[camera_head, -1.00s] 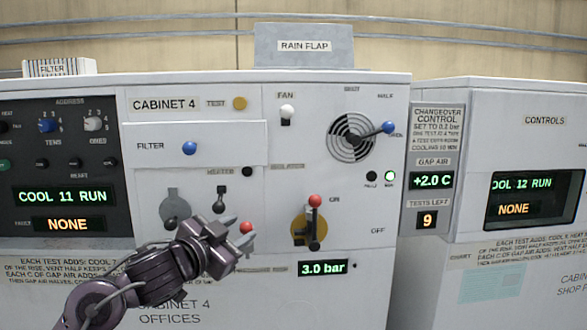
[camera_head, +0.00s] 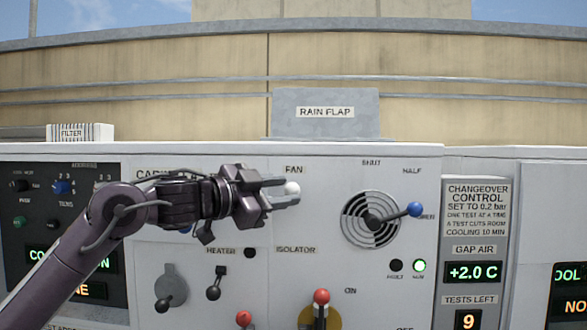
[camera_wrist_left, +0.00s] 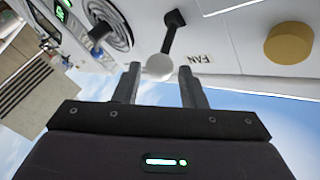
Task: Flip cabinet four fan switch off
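The fan switch, a short dark lever with a white ball knob (camera_head: 292,188), sits under the FAN label (camera_head: 294,169) on the cabinet four panel. In the left wrist view its knob (camera_wrist_left: 159,67) and black stem show clearly. My left gripper (camera_head: 288,193) reaches in from the left at the switch. Its two fingers are open, and in the left wrist view the knob lies between their tips (camera_wrist_left: 160,75), with gaps on both sides. I cannot tell whether a finger touches it. The gripper hides part of the CABINET 4 label. My right gripper is not in view.
Below are the black heater lever (camera_head: 214,293), a red knob (camera_head: 243,318) and the red-knobbed isolator (camera_head: 321,296). A yellow test button (camera_wrist_left: 289,44) is near the fan switch.

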